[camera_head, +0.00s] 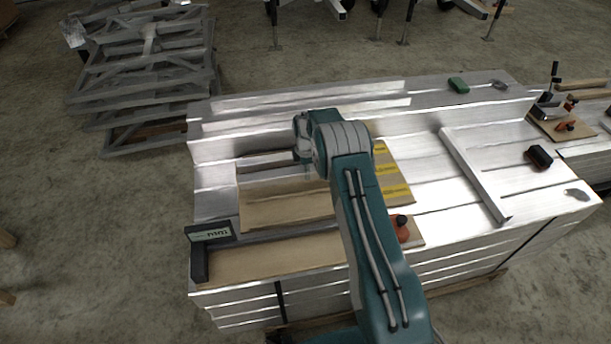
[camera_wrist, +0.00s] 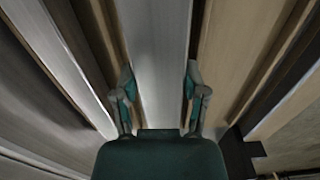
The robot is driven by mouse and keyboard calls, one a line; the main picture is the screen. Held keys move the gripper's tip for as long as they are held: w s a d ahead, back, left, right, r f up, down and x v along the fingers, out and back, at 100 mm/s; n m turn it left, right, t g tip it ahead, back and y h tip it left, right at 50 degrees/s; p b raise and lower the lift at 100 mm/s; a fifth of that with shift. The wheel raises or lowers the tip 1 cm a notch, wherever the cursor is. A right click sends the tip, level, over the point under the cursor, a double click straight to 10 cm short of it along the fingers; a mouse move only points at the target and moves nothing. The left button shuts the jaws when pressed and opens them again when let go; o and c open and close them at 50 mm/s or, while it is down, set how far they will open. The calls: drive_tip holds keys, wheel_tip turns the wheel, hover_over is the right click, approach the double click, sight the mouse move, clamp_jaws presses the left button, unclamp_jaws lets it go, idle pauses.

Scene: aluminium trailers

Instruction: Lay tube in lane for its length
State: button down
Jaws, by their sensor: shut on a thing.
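In the wrist view my gripper (camera_wrist: 159,82) has one finger on each side of a pale aluminium tube (camera_wrist: 161,40) and is shut on it. The tube runs lengthwise between a narrow wooden strip (camera_wrist: 98,28) on the left and a wider wooden board (camera_wrist: 222,45) on the right. I cannot tell whether the tube rests on the lane floor or hangs just above it. In the head view my gripper is mostly hidden by my arm. A pale stretch of the tube (camera_head: 268,175) shows left of it, between the boards.
A wooden board (camera_head: 268,212) lies in front of the tube, with yellow labels at its right end. A device with a display (camera_head: 212,233) stands at the bench's left front corner. Another aluminium bar (camera_head: 474,172) lies across the bench at right. An orange-knobbed clamp (camera_head: 402,230) sits near the front.

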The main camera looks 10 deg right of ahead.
drive_tip(key=shift+w+f, duration=0.3)
drive_tip(key=shift+f, duration=1.5)
drive_tip(key=shift+c, duration=0.6)
unclamp_jaws()
drive_tip(key=shift+f, duration=0.15)
